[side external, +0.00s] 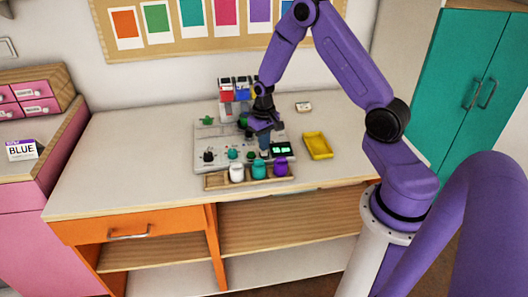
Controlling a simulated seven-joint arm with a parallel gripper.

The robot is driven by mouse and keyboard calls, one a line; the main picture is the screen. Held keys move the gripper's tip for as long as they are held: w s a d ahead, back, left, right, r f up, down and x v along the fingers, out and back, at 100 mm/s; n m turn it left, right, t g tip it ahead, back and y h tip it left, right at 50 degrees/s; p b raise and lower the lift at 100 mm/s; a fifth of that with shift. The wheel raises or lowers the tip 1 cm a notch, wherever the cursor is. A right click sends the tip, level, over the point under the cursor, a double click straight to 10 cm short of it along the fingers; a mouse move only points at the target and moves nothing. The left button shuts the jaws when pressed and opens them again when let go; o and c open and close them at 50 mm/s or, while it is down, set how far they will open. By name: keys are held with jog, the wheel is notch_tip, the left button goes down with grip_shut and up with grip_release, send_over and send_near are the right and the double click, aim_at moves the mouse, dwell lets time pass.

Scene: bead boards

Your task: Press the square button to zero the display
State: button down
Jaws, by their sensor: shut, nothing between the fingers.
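A light grey board (205,136) lies on the table and carries several small knobs and parts. A small dark display (281,149) with lit green characters sits near its front right corner. My gripper (264,130) points down over the right half of the board, just behind and left of the display. Its fingers are together with nothing between them. Whether the fingertips touch the board is too small to tell. I cannot pick out the square button; it may be hidden by the gripper or too small. A black knob (208,156) and a green knob (232,154) stand along the front edge.
A wooden tray (215,182) with white, teal and purple jars (281,167) stands in front of the board. A yellow tray (318,146) lies to the right. Red and blue containers (226,92) stand behind. A small pale block (304,107) lies back right. The table's left side is clear.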

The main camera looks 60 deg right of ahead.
jog(key=shift+f, duration=0.7)
jog(key=shift+r, duration=3.5)
